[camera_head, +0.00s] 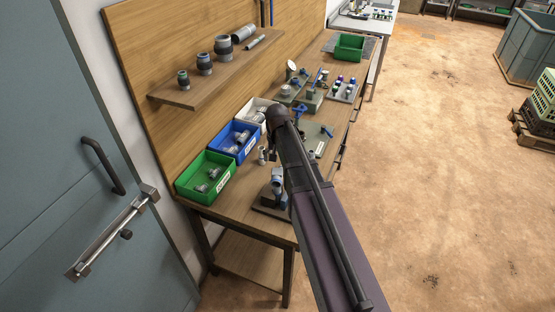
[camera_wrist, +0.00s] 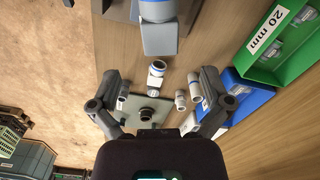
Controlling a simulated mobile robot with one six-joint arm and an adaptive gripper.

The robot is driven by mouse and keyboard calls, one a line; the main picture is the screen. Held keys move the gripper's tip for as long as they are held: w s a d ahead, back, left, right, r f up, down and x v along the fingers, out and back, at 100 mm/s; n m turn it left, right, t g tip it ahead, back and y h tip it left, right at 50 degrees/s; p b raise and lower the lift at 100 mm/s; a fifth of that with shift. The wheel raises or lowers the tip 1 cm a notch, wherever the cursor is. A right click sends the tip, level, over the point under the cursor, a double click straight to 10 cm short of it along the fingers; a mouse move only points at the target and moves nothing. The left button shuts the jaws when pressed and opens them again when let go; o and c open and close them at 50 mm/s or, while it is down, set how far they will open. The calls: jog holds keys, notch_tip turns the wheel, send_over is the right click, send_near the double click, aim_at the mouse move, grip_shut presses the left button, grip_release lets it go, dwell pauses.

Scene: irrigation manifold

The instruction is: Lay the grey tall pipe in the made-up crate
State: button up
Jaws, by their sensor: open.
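My gripper (camera_wrist: 160,84) is open and empty above the bench, its two fingers spread apart. A short pale grey pipe piece with a blue ring (camera_wrist: 157,69) shows between the fingers in the wrist view. In the head view a small grey pipe (camera_head: 262,156) stands upright on the bench beside the blue bin. I cannot tell for certain which is the tall one. A green open crate (camera_head: 349,48) sits at the bench's far end; its inside looks empty. My arm hides the gripper in the head view.
Green (camera_head: 206,178), blue (camera_head: 235,140) and white (camera_head: 258,111) bins with fittings line the wall side. A grey clamp fixture (camera_head: 277,186) stands at the near end. Fixtures with blue parts (camera_head: 312,91) stand farther along. A wall shelf (camera_head: 216,72) holds several couplings.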

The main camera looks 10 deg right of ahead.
aim_at(277, 176)
jog(key=shift+f+b, duration=4.25)
jog(key=shift+f, duration=0.3)
jog(key=c, duration=1.4)
jog(key=shift+o, duration=0.2)
jog(key=shift+r, duration=0.2)
